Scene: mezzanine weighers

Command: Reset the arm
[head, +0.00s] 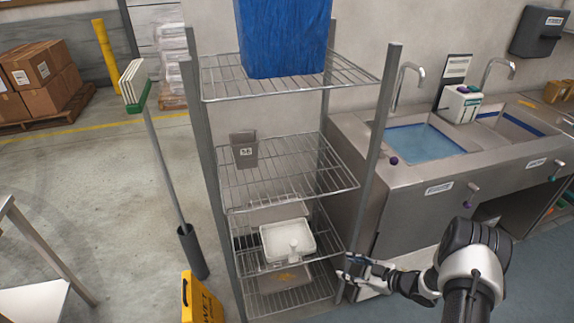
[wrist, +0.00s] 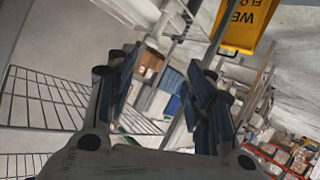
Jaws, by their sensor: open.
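My gripper (head: 350,270) is at the right front post of the wire shelf rack (head: 228,183), low down near its lower shelves in the head view. In the wrist view my gripper (wrist: 165,100) shows two dark blue-padded fingers spread apart, with nothing held between them. A thin post runs behind the fingers there; I cannot tell if it touches them. My arm comes in from the lower right of the head view.
A steel sink unit (head: 400,190) stands right. A yellow wet-floor sign (head: 200,298) and a brush (head: 165,165) stand left. Floor (head: 90,160) further left is open.

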